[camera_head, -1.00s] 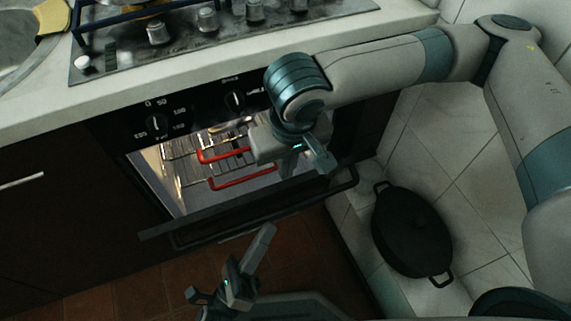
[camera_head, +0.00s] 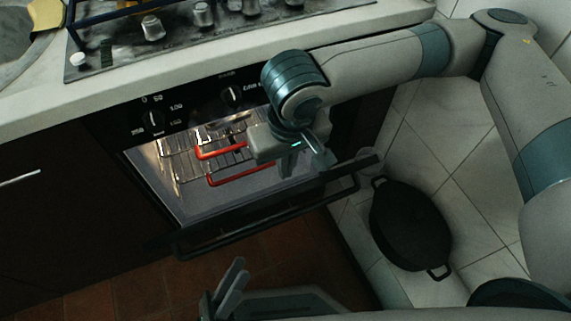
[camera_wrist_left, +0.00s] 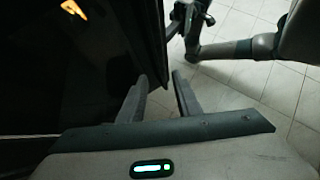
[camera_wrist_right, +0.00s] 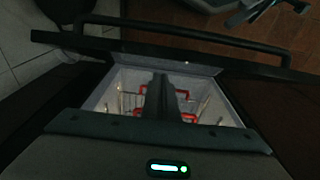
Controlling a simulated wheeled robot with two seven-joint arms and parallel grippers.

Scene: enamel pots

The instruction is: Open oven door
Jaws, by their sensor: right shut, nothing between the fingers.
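The dark oven door (camera_head: 240,222) is partly open, tilted outward from its bottom edge. Its bar handle (camera_head: 300,209) runs along the outer side and also shows in the right wrist view (camera_wrist_right: 200,35). The lit oven interior shows wire racks with red-edged parts (camera_head: 240,180). My right gripper (camera_head: 290,165) is shut and empty, pointing down into the gap between the oven front and the door, near the door's right end. My left gripper (camera_head: 235,285) is low in front of the door, apart from the handle; its fingers are apart and empty in the left wrist view (camera_wrist_left: 160,85).
The worktop with a hob and knobs (camera_head: 202,15) lies above the oven. Dark cabinets (camera_head: 50,220) are on the left.

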